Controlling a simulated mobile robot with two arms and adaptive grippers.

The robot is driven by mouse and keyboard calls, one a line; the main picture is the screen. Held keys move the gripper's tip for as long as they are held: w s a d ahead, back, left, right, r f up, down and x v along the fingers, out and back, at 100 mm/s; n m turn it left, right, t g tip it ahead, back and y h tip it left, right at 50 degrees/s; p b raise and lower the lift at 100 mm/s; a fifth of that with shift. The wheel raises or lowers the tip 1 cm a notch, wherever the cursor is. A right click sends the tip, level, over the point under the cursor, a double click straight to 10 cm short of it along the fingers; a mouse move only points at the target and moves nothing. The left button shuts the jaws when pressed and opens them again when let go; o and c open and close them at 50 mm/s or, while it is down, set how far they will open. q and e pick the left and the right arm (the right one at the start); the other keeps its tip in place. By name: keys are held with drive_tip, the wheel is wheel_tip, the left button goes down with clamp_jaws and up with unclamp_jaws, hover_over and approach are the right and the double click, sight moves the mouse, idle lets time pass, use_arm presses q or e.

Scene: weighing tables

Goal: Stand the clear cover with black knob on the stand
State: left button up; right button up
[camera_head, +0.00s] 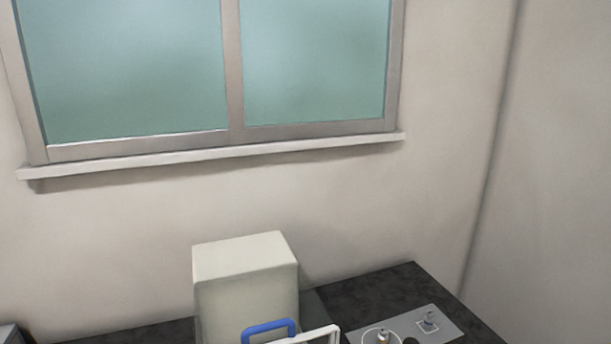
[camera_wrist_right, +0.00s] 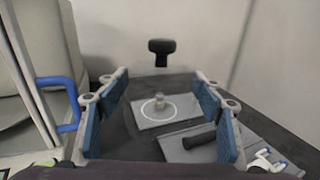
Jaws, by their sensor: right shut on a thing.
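The black knob of the clear cover (camera_wrist_right: 161,46) stands out against the wall in the right wrist view. The cover's clear body is nearly invisible. My right gripper (camera_wrist_right: 161,88), with blue pads far apart, is shut on the cover, with the knob beyond its fingertips. Through and below it lies a grey plate (camera_wrist_right: 143,120) with a white ring and a small metal piece in it. The plate also shows in the head view (camera_head: 455,333). I cannot tell for sure which thing is the stand. My left gripper is in neither view.
A pale box-shaped body (camera_head: 245,255) stands on the dark table, with a white frame and blue handle (camera_head: 268,328) in front. Walls close the back and right.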

drive_tip(key=s, duration=1.2)
drive_tip(key=shift+s+r, duration=0.35)
drive_tip(key=shift+s, duration=0.05)
drive_tip(key=shift+d+f, duration=0.1)
